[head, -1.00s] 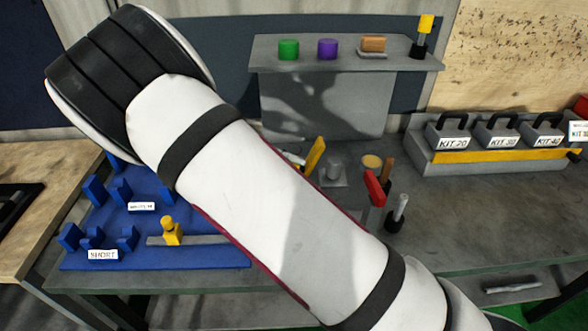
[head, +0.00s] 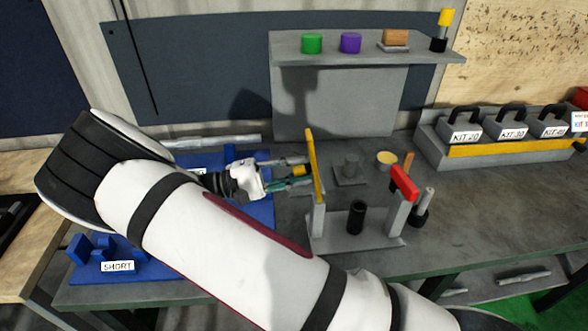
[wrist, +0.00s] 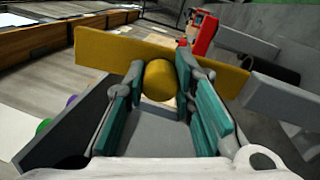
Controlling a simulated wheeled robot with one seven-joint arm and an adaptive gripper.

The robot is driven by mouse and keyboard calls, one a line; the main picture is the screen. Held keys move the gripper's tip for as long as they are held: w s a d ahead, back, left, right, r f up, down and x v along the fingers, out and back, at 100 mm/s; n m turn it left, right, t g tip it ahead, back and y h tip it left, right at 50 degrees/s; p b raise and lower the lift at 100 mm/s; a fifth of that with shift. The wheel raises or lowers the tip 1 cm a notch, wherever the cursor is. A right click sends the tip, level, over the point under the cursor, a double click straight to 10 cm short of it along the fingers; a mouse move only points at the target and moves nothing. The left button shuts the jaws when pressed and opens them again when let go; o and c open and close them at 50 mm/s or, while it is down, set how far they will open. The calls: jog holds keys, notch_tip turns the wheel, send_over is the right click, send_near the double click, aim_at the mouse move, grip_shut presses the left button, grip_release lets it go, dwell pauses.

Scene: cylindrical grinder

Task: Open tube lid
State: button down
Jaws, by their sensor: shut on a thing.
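A yellow bar-shaped lid (head: 314,165) stands nearly upright at the left post of a grey stand (head: 352,243) in the head view. In the wrist view the lid (wrist: 110,50) runs across the picture, with a round yellow knob (wrist: 159,80) on its near face. My gripper (head: 300,176) comes from the left, its teal-padded fingers shut on the knob. In the wrist view the gripper (wrist: 160,90) has one finger on each side of the knob. A red block (head: 404,183) tops the stand's right post.
A black cylinder (head: 357,217) stands between the posts. A grey peg block (head: 351,168) and a yellow-topped cup (head: 387,159) are behind. A shelf (head: 360,46) with coloured pieces stands at the back. The blue rack (head: 120,269) lies left, partly behind my arm.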

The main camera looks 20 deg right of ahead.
dwell(0.3)
jog(key=c, duration=1.3)
grip_release()
jog(key=shift+c, duration=0.2)
jog(key=v, duration=1.2)
